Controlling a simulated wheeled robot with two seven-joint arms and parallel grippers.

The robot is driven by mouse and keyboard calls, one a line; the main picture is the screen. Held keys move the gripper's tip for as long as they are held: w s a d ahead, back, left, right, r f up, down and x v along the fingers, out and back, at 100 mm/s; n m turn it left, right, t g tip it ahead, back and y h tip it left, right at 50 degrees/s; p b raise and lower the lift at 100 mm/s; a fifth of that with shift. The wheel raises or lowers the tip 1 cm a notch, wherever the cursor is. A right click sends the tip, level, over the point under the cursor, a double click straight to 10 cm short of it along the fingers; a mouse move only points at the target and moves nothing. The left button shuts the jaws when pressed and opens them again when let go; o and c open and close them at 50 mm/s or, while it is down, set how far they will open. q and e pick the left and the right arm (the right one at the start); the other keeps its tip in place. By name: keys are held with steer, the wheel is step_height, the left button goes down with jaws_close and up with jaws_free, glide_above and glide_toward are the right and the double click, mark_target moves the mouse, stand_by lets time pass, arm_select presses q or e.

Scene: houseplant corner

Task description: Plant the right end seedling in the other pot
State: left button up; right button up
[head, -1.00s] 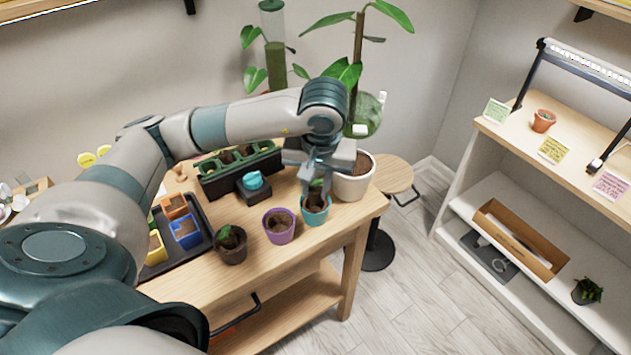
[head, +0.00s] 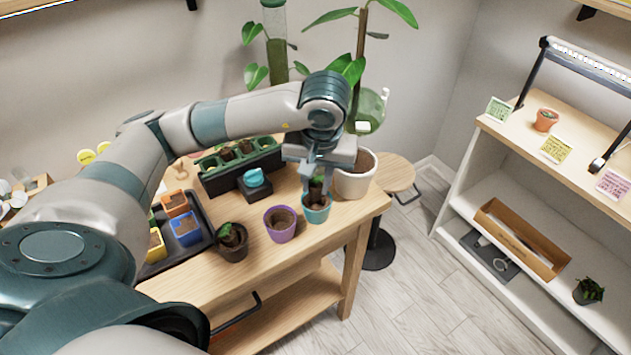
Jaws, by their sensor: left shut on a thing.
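My left gripper (head: 317,178) is shut on a small seedling (head: 317,187), directly over the teal pot (head: 317,211). The fingers hide part of the seedling, and I cannot tell whether its base touches the soil. The teal pot holds brown soil and stands near the table's right end. The purple pot (head: 280,225), left of it, shows bare soil. A dark pot (head: 232,247) with a green seedling (head: 229,234) stands further left. The green seedling tray (head: 213,181) with small plants is behind, partly covered by my arm. My right gripper is not in view.
A white pot (head: 356,183) with a tall plant stands close right of my gripper. A teal-topped dark block (head: 254,180) sits before the seedling tray. A black tray (head: 208,239) with colored small pots is at left. The table (head: 296,252) has free room in front.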

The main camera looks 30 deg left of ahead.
arm_select(q)
steer(key=shift+f, duration=0.2)
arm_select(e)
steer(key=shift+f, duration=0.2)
